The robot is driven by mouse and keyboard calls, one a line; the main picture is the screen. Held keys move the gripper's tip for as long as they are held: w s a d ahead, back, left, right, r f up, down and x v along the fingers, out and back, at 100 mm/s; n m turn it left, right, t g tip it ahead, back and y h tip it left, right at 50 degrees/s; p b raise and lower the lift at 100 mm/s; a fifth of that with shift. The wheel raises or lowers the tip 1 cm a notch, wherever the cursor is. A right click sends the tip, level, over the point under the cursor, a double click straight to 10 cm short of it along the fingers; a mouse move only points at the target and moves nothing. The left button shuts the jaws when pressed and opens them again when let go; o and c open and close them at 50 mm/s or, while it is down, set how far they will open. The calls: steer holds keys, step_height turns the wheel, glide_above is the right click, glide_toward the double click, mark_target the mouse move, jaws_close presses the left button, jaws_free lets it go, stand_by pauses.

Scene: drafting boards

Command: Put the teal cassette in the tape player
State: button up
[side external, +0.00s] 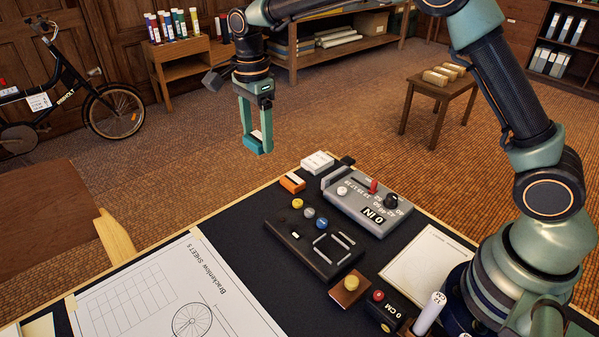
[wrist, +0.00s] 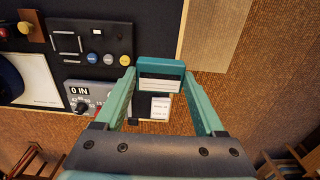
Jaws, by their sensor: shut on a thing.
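The teal cassette (side external: 259,143) with a white label is held in my gripper (side external: 254,122), up in the air by the board's far edge in the side view. In the wrist view the cassette (wrist: 161,73) sits between the fingertips of my gripper (wrist: 160,78). The tape player seems to be the flat black box (side external: 318,236) with pale bracket marks and several round buttons, lying on the dark board. It shows at the upper left of the wrist view (wrist: 79,30). The cassette is well apart from it.
A grey box with knobs (side external: 368,203) marked "0 IN" lies beside the player. An orange cassette (side external: 292,183) and a white one (side external: 317,162) lie near the board's far edge. A wooden block with a yellow knob (side external: 350,287) and a drawing sheet (side external: 178,300) are nearer.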

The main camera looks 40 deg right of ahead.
step_height(320, 180, up, 3)
steer(key=shift+r, duration=0.2)
steer(key=shift+s, duration=0.2)
steer(key=s+f, duration=0.5)
steer(key=s, duration=0.4)
glide_above(332, 250)
step_height(332, 250, down, 6)
steer(key=shift+w+f, duration=0.15)
steer(key=shift+f, duration=2.15)
steer(key=shift+f, duration=0.65)
steer(key=o, duration=1.3)
